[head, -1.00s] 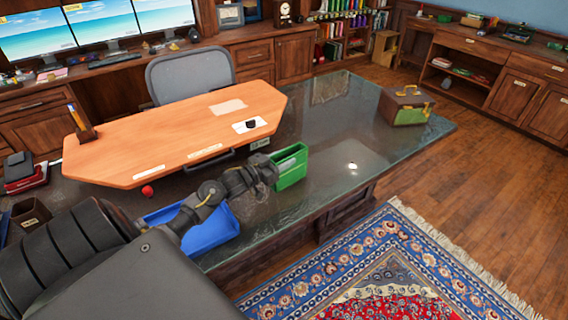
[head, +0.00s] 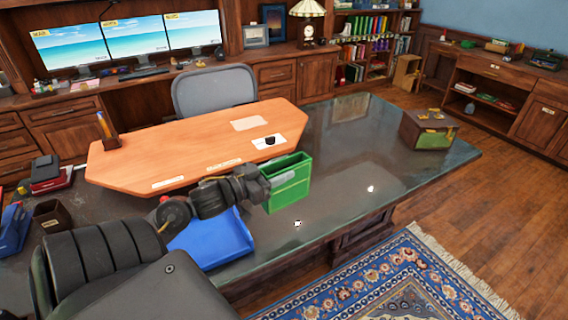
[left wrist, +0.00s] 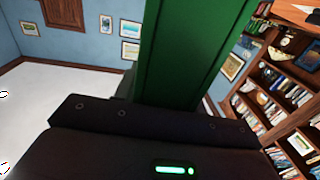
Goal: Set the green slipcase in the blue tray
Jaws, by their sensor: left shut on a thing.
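The green slipcase (head: 289,184) is an open-topped green box, upright at the end of my left arm in the head view. My left gripper (head: 264,184) is shut on its left side. In the left wrist view the slipcase (left wrist: 185,50) fills the space beyond the gripper's dark body, and the fingertips are hidden. The blue tray (head: 222,243) lies on the dark desk top, left of and nearer than the slipcase. My arm passes over the tray and hides its back left part. My right gripper is not in view.
An orange wooden board (head: 190,150) lies behind my arm on the glossy desk top (head: 345,165). A green and brown box (head: 428,130) stands at the desk's right end. Dark desk items (head: 50,172) are at the left. The desk between the slipcase and that box is clear.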

